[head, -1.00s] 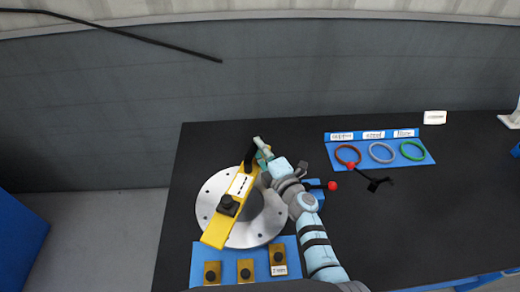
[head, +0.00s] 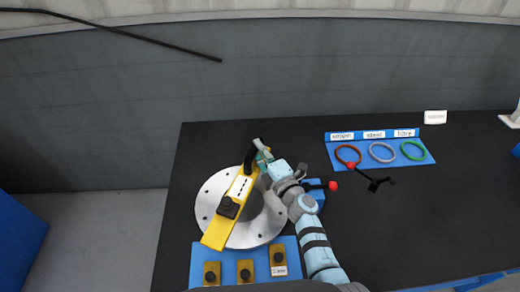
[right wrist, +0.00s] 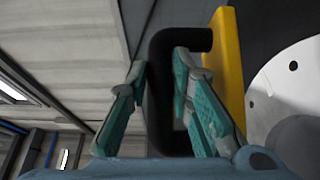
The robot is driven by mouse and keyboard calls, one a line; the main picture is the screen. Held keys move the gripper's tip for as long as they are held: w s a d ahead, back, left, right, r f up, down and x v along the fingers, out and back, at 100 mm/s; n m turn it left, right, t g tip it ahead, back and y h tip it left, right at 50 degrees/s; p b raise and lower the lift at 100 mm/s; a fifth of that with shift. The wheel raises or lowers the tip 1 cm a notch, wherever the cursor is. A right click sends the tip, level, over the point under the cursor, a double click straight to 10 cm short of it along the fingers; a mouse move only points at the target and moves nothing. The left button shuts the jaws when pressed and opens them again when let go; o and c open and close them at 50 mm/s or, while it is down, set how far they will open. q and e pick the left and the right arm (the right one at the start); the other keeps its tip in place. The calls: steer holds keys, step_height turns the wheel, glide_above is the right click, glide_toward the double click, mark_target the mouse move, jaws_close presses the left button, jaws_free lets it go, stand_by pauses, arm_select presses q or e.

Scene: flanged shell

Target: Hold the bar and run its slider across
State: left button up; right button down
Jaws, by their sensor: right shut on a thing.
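A yellow bar (head: 216,234) lies slantwise across a round silver flange (head: 271,224) in the head view. A black slider (head: 228,207) with a knob sits on the lower half of the bar, below a white marked strip (head: 240,187). A black handle (head: 248,160) stands at the bar's upper end. My right gripper (head: 261,153) is shut on this handle. In the right wrist view the handle (right wrist: 160,95) passes between the two teal fingers, with the yellow bar (right wrist: 232,60) beside it. My left gripper is not in view.
A blue tray (head: 232,251) with several brass blocks lies in front of the flange. A blue board (head: 348,138) with red, grey and green rings stands at the back right. A red-knobbed black lever (head: 372,181) is right of my arm. The table's right side is mostly clear.

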steer(key=shift+f+b, duration=3.85)
steer(key=shift+f, duration=0.3)
steer(key=shift+r, duration=0.1)
steer(key=c, duration=1.3)
jaws_free()
steer(key=shift+c, duration=0.2)
steer(key=shift+s, duration=0.1)
